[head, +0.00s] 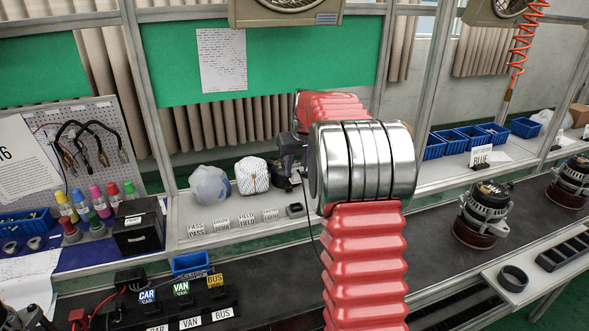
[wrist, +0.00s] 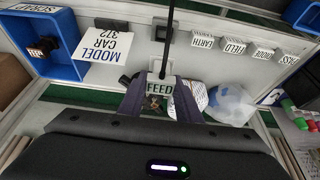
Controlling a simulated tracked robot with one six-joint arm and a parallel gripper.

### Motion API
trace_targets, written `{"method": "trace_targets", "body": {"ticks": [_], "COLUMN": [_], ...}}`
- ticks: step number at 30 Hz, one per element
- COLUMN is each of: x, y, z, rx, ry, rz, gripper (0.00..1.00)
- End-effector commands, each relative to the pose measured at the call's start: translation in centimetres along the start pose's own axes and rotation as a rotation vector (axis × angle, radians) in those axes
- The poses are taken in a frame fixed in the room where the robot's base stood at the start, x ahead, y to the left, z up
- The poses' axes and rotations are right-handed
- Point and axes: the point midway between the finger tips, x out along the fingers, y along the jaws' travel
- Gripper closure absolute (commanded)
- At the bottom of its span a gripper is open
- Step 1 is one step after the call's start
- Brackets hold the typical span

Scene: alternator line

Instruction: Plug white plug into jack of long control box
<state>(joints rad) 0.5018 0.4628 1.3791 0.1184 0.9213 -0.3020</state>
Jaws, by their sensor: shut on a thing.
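My gripper (wrist: 160,103) is shut on a white plug (wrist: 160,87) marked FEED, with a black cable running up from it in the wrist view. In the head view my gripper (head: 290,163) is above the back shelf, partly behind my arm's silver joint; the plug cannot be made out there. A long dark unit (head: 190,309) with CAR, VAN and BUS tags lies at the lower left, well away from my gripper. I cannot make out a jack on it.
Labelled blocks (head: 233,222), a white bundle (head: 252,175) and a grey bag (head: 210,184) sit on the shelf. A black box (head: 138,226) stands left. Blue bins (head: 434,147) are at the right. Alternators (head: 482,213) stand on the dark belt, which has clear stretches.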

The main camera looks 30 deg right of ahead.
Motion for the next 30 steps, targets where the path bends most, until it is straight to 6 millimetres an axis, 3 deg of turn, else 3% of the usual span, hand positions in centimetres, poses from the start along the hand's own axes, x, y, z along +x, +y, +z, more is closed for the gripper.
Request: {"method": "trace_targets", "body": {"ticks": [30], "x": [-2.9], "y": [0.0], "z": [-1.2], "rx": [0.000], "ry": [0.001], "rz": [0.000], "gripper": [0.92]}}
